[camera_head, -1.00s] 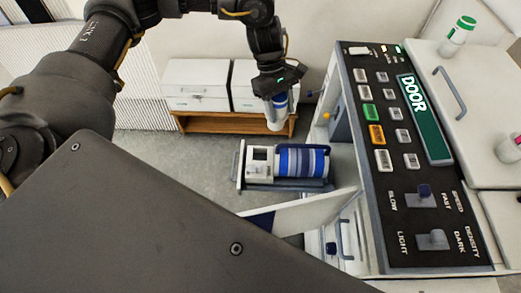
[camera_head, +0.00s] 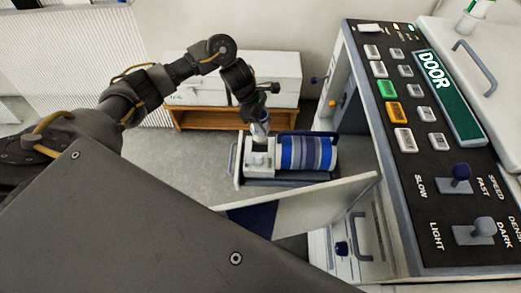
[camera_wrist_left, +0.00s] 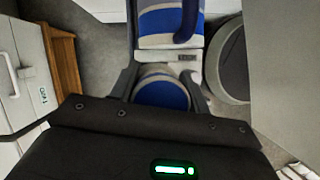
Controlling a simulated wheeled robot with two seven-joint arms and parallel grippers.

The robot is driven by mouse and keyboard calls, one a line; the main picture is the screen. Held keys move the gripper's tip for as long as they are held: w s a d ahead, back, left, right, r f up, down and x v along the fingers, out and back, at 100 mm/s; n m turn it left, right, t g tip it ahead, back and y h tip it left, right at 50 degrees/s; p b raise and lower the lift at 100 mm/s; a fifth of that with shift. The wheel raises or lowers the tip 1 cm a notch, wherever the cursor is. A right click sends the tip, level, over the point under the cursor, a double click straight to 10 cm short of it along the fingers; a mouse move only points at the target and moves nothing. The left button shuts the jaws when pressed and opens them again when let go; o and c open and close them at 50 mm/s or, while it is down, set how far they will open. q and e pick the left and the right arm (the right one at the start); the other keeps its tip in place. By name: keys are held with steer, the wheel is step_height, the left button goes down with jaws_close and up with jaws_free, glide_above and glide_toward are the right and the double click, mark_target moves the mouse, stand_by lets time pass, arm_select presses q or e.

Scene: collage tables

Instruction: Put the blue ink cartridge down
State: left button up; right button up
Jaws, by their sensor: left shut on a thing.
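The blue ink cartridge (camera_wrist_left: 162,92), a short cylinder with a blue end and a pale band, is between the fingers of my left gripper (camera_wrist_left: 160,88) in the left wrist view. In the head view my left gripper (camera_head: 259,132) points down at the pale socket block (camera_head: 259,160) at the left end of the pulled-out tray (camera_head: 238,172). The gripper is shut on the cartridge, which is mostly hidden there. I cannot tell whether it rests in the socket. My right gripper is not in view.
A blue-and-white striped drum (camera_head: 308,153) lies on the tray, right beside the socket block. The copier's open door panel (camera_head: 310,203) stands in front of the tray. The control panel (camera_head: 425,120) is at the right. White drawers (camera_head: 280,72) on a wooden stand (camera_head: 205,119) are behind.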

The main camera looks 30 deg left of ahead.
mark_target(263, 140)
arm_select(q)
step_height(263, 140, down, 5)
steer(key=shift+s+b, duration=0.1)
steer(key=shift+b, duration=0.25)
steer(key=shift+f, duration=0.5)
step_height(263, 140, down, 3)
steer(key=shift+f, duration=0.4)
steer(key=shift+b, duration=0.3)
steer(key=o, duration=1)
steer(key=shift+o, duration=0.3)
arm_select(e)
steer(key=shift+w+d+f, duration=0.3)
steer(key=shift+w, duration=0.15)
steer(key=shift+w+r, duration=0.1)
